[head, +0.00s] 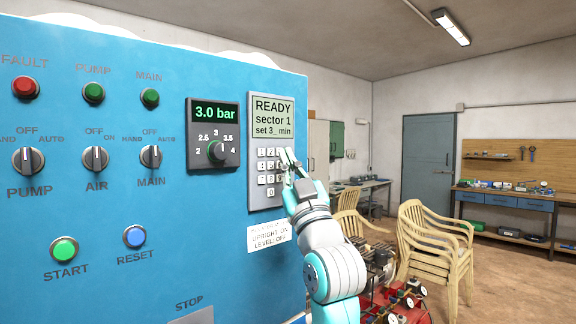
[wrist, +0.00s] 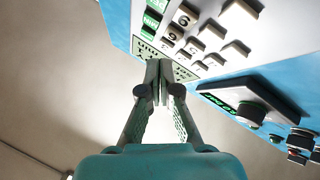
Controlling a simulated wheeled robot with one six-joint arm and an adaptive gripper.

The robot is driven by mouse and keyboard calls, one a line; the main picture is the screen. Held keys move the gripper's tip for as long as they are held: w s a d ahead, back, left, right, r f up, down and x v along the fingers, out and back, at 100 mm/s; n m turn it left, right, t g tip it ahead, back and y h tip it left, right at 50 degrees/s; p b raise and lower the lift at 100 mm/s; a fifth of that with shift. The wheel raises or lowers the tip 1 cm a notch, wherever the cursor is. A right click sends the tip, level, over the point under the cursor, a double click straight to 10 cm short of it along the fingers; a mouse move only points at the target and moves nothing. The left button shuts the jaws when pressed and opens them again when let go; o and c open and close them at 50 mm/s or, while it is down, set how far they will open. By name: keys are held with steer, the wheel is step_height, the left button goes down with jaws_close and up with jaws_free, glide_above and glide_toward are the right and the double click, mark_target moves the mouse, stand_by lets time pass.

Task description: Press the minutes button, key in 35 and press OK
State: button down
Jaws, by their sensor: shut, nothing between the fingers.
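The keypad unit (head: 253,195) is a grey panel at the right side of the blue cabinet. Its display (head: 272,117) reads "READY, sector 1, set 3_ min". White keys (head: 267,179) sit below it; my gripper hides those on the right. My gripper (head: 288,154) is shut and empty at the upper right of the keys. In the wrist view, the shut fingertips (wrist: 158,66) are in front of the display. White keys (wrist: 184,18), one marked 6, and green keys (wrist: 152,20) show above them. I cannot tell whether the fingertips touch the panel.
A pressure dial panel (head: 213,136) showing "3.0 bar" is left of the keypad. Switches, lamps and the START (head: 64,250) and RESET (head: 135,236) buttons are further left. Stacked chairs (head: 432,245) and a workbench (head: 505,203) stand to the right.

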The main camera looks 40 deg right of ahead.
steer(key=shift+a+f, duration=0.7)
steer(key=shift+f, duration=0.1)
steer(key=shift+w, duration=0.15)
steer(key=shift+w, duration=0.3)
steer(key=shift+w, duration=0.25)
stand_by(0.3)
steer(key=shift+s, duration=0.1)
stand_by(0.3)
steer(key=shift+s, duration=0.6)
